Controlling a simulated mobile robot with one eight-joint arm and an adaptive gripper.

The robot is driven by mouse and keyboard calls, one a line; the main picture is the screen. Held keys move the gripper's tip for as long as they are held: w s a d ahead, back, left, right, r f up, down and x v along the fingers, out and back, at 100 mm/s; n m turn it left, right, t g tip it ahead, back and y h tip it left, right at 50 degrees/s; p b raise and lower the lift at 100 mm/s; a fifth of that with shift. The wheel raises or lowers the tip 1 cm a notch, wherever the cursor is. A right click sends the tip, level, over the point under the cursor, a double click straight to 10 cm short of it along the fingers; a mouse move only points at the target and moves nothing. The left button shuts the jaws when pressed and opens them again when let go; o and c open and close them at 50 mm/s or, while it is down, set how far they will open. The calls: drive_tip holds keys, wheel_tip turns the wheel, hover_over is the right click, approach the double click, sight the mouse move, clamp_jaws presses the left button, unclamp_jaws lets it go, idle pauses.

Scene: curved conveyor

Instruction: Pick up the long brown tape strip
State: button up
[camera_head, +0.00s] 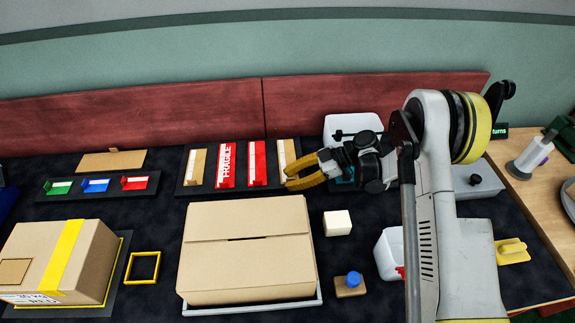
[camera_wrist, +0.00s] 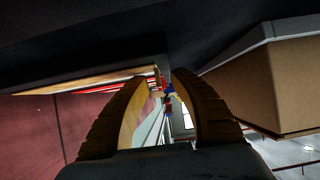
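Several tape strips stand in a row on a dark tray (camera_head: 183,190) in the head view. A brown strip (camera_head: 195,168) is at the left end, and another brown strip (camera_head: 291,172) is at the right end, beside my gripper. Two red strips are between them, one a FRAGILE strip (camera_head: 226,166). I cannot tell which brown strip is the long one. My gripper (camera_head: 288,177) is open, its yellow fingers at the right-end brown strip; contact is unclear. In the wrist view my fingers (camera_wrist: 158,78) are apart with no strip clearly between them; a tan edge (camera_wrist: 75,84) lies left.
A large closed cardboard box (camera_head: 246,250) stands in front of the strips; it also shows in the wrist view (camera_wrist: 275,85). A white block (camera_head: 337,223) and a blue-knobbed stamp (camera_head: 352,283) are right of it. A red wall (camera_head: 130,120) runs behind.

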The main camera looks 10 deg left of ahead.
clamp_jaws()
drive_tip(key=shift+r, duration=0.1)
